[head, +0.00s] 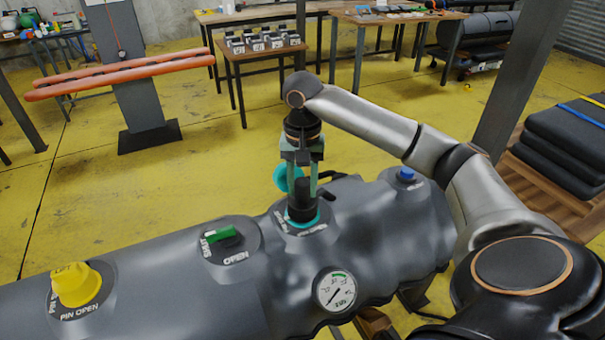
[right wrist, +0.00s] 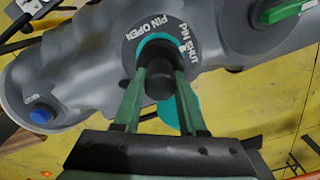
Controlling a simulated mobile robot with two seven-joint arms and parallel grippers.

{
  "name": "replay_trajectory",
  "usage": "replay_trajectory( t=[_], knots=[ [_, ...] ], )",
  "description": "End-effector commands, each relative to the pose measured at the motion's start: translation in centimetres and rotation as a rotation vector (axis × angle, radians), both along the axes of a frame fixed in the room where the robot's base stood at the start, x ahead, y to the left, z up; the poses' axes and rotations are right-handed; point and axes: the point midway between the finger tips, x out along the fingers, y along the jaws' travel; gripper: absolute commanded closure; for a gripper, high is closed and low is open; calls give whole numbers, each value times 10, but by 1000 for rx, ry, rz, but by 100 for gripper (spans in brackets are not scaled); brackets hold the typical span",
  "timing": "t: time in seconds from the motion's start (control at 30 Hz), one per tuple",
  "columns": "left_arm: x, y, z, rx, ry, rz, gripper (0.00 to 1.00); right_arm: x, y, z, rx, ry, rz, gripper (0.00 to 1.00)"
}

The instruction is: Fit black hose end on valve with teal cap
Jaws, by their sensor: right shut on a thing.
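My right gripper (head: 302,186) points down over the grey inflatable tube (head: 170,290), its green fingers shut on the black hose end (head: 301,208). The hose end stands upright at the valve with the teal ring (head: 312,224), marked PIN OPEN and PIN SHUT. In the right wrist view the hose end (right wrist: 159,84) is between the fingers, over the teal-ringed valve (right wrist: 150,42). I cannot tell whether it is fully seated. The teal cap (head: 280,178) shows beside the fingers, and in the right wrist view (right wrist: 168,111) it is partly hidden behind one. My left gripper is out of view.
On the tube are a yellow-capped valve (head: 78,284), a green-handled valve (head: 222,238), a pressure gauge (head: 336,291) and a blue-capped valve (head: 406,175). Black pads (head: 565,145) are stacked on a pallet at right. Tables stand at the back, with open yellow floor between.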

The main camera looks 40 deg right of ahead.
Motion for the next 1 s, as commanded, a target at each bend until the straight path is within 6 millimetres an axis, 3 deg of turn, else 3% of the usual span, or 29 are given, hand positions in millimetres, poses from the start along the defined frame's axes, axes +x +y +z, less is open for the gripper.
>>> replay_trajectory(
  t=[0.57, 0.83, 1.0],
  knots=[
    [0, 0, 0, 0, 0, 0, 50, 0, 0, -4, 1, -1, -8, 100],
    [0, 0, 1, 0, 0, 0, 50, 0, 0, -4, 1, 0, -276, 100],
    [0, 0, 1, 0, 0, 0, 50, -1, -1, -4, -1, -1, -358, 100]
  ],
)
